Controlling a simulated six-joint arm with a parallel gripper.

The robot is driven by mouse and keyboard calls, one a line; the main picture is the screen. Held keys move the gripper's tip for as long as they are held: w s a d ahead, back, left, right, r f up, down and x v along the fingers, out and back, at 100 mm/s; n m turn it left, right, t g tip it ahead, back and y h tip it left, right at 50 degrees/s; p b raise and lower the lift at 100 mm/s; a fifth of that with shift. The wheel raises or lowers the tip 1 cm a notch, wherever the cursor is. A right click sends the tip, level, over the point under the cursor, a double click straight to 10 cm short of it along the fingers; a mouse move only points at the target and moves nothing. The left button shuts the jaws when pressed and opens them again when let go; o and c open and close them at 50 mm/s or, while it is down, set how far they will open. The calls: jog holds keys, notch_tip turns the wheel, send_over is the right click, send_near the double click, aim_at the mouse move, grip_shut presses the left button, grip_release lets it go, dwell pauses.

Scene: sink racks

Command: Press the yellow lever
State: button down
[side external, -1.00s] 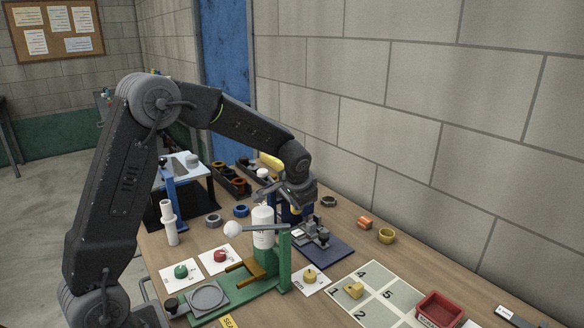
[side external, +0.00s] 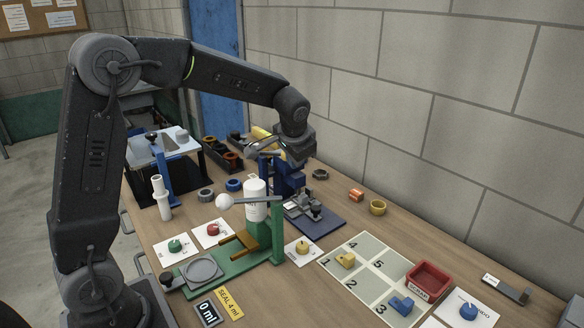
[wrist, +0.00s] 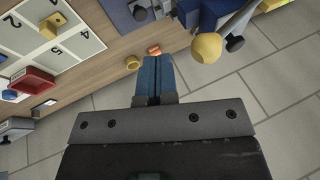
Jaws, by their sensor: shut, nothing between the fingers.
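In the wrist view, a round yellow knob (wrist: 207,47) sits on a pale rod beside blue fixture parts and looks like the end of the yellow lever. My gripper (wrist: 152,78) is shut and empty, its blue fingertips side by side to the left of the knob and apart from it in the picture. In the side view my gripper (side external: 298,152) is above the blue stand (side external: 290,180) on its dark blue base plate (side external: 330,224). There my wrist and the stand hide much of the lever, and I cannot tell its angle.
A green press with a white bottle (side external: 256,190) stands in front of the blue stand. A numbered board (side external: 372,262), red bin (side external: 428,280), orange piece (side external: 356,195) and yellow ring (side external: 377,207) lie to the right. The grey block wall is behind.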

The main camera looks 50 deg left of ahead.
jog(key=d+v, duration=0.1)
jog(key=v, duration=0.5)
jog(key=shift+d+f, duration=0.1)
jog(key=shift+f, duration=0.05)
dwell(0.3)
jog(key=s+d+t+h, duration=0.1)
jog(key=s+d, duration=0.3)
jog(key=s, duration=0.8)
jog(key=s+d+t+h, duration=0.1)
jog(key=s+d, duration=0.3)
jog(key=s, duration=0.8)
jog(key=shift+s+d+f+n+h, duration=0.25)
jog(key=shift+n+h, duration=0.15)
jog(key=shift+h, duration=0.5)
